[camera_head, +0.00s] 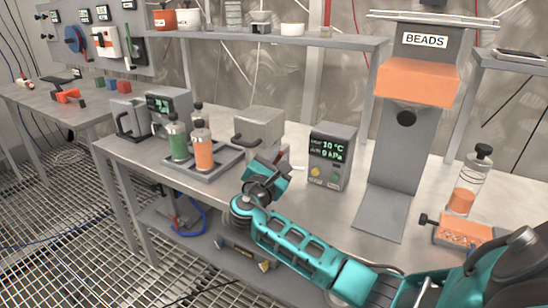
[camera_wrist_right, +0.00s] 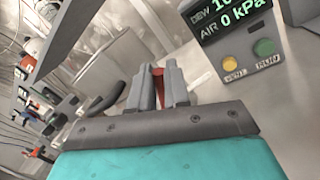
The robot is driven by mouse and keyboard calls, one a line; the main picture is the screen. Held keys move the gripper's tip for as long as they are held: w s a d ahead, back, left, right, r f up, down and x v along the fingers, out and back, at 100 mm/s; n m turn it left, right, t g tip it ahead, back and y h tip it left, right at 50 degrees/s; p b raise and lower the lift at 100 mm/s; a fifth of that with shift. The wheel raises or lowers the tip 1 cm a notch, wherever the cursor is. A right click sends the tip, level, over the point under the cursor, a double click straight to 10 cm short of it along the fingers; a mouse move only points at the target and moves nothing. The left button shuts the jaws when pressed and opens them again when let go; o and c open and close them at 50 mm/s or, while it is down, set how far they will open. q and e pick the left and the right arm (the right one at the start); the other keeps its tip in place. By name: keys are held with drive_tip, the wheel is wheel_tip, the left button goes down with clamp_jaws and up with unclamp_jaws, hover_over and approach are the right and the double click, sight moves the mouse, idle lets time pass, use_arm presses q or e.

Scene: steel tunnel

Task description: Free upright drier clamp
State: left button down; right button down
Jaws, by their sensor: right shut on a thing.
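My right gripper (camera_head: 272,168) reaches over the front edge of the bench, left of a grey display unit (camera_head: 331,157). In the right wrist view its two grey fingers (camera_wrist_right: 166,88) are closed on a narrow red part (camera_wrist_right: 158,84), mostly hidden between them. I take this red part for the clamp's lever, but cannot tell its full shape. A grey box with a dark handle (camera_head: 259,133) stands just behind the gripper. The display unit reads 10 °C and 0 kPa in the head view; its yellow and green buttons (camera_wrist_right: 264,48) show in the wrist view. My left gripper is not in view.
A tray (camera_head: 190,170) holds a green cylinder (camera_head: 178,140) and an orange cylinder (camera_head: 202,150). The BEADS dispenser (camera_head: 407,120) stands right of the display unit. A clear bottle with orange contents (camera_head: 468,180) and an orange block (camera_head: 462,232) are at the right.

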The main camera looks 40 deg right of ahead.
drive_tip(key=shift+s+f+m+b, duration=0.3)
drive_tip(key=shift+m, duration=0.4)
drive_tip(key=shift+d, duration=0.1)
drive_tip(key=c, duration=1.4)
unclamp_jaws()
drive_tip(key=shift+s, duration=0.1)
drive_tip(key=v, duration=1.3)
drive_tip(key=shift+p, duration=0.35)
